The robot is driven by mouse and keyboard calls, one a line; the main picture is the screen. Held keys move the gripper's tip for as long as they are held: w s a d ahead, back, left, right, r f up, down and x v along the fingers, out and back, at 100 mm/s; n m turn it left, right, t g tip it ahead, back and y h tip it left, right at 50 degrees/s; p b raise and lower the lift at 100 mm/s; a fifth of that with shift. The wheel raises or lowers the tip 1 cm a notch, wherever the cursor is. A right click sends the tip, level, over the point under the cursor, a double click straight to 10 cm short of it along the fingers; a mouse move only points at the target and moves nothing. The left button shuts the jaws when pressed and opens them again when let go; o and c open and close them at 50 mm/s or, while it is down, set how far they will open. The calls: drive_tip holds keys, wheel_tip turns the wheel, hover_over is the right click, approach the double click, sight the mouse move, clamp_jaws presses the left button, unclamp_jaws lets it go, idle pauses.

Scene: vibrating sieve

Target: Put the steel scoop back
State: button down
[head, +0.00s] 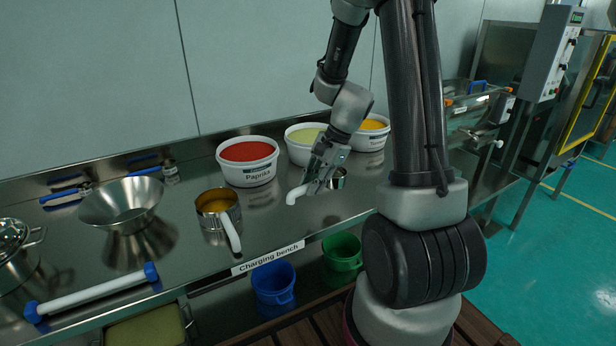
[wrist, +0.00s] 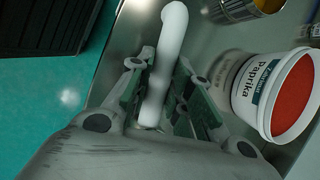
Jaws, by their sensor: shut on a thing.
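My gripper (head: 318,178) is shut on the white handle of the steel scoop (head: 338,179), low over the bench in front of the tubs. The handle's curved end sticks out to the left of the fingers, and the small steel cup shows to their right. In the wrist view the white handle (wrist: 165,62) runs between the fingers (wrist: 158,95); the cup is hidden there. I cannot tell whether the scoop touches the bench. A larger steel jug (head: 217,208) with a white handle and yellow-brown contents stands to the left.
The charging bench (head: 270,220) carries a paprika tub (head: 248,177), a pale green tub (head: 300,158) and an orange tub (head: 377,143) along the back. A steel funnel (head: 120,196), a lidded pot (head: 14,240) and a white roller (head: 95,292) are at left. Bare bench lies between jug and scoop.

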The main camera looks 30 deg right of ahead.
drive_tip(key=shift+f, duration=2.9)
drive_tip(key=shift+f, duration=0.3)
drive_tip(key=c, duration=1.2)
unclamp_jaws()
drive_tip(key=shift+o, duration=0.3)
drive_tip(key=o, duration=0.4)
drive_tip(key=shift+r, duration=0.15)
drive_tip(key=shift+r, duration=3.4)
